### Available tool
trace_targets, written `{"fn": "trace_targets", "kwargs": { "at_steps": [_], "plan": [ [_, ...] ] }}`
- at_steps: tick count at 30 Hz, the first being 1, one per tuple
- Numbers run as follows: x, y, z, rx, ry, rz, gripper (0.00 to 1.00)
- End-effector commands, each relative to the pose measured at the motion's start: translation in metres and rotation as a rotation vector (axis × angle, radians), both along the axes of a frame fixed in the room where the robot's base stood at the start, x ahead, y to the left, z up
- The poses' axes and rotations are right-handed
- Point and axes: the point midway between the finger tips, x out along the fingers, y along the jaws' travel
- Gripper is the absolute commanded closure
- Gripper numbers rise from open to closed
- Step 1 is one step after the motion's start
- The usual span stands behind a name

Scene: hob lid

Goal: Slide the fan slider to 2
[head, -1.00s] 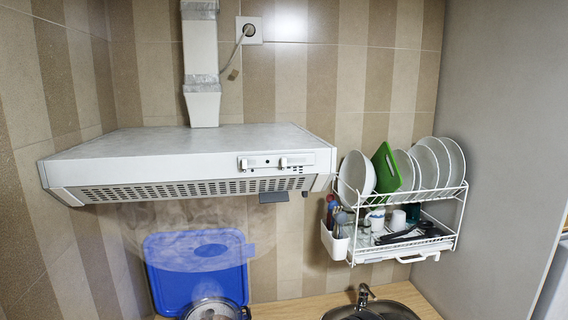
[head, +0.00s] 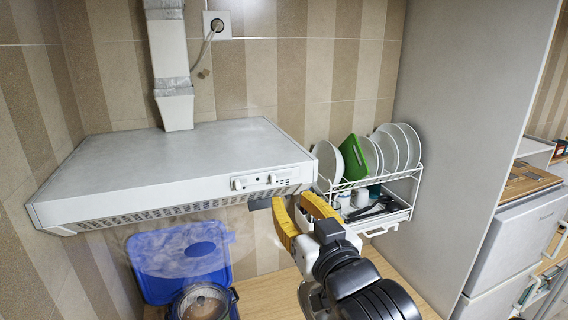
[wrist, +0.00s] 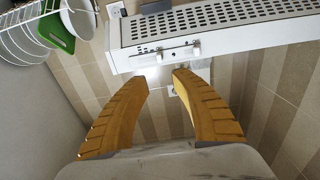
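The white range hood (head: 170,175) hangs on the tiled wall. Its front edge carries a control panel (head: 256,181) with two small white slider knobs, a left one (head: 238,184) and a right one (head: 273,179). The markings are too small to read, so I cannot tell which knob is the fan slider or its setting. My gripper (head: 289,203), with yellow fingers, is open and empty, just below the panel's right end. In the wrist view, both knobs (wrist: 160,57) (wrist: 196,48) show beyond the open fingertips (wrist: 159,77), apart from them.
A wire dish rack (head: 372,180) with plates and a green board hangs right of the hood, close behind my arm. A blue tray (head: 185,262) and a lidded pot (head: 203,300) stand below the hood. A tall grey panel (head: 455,110) bounds the right.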

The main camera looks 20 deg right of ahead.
Motion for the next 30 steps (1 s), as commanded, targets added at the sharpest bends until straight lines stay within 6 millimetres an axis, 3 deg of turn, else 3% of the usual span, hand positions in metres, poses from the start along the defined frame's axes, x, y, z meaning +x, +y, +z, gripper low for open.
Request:
{"fn": "trace_targets", "kwargs": {
  "at_steps": [21,30],
  "plan": [
    [0.091,0.0,-0.002,0.0,0.003,-0.001,0.69],
    [0.106,0.0,-0.002,0.0,0.003,-0.001,0.69]
  ]
}}
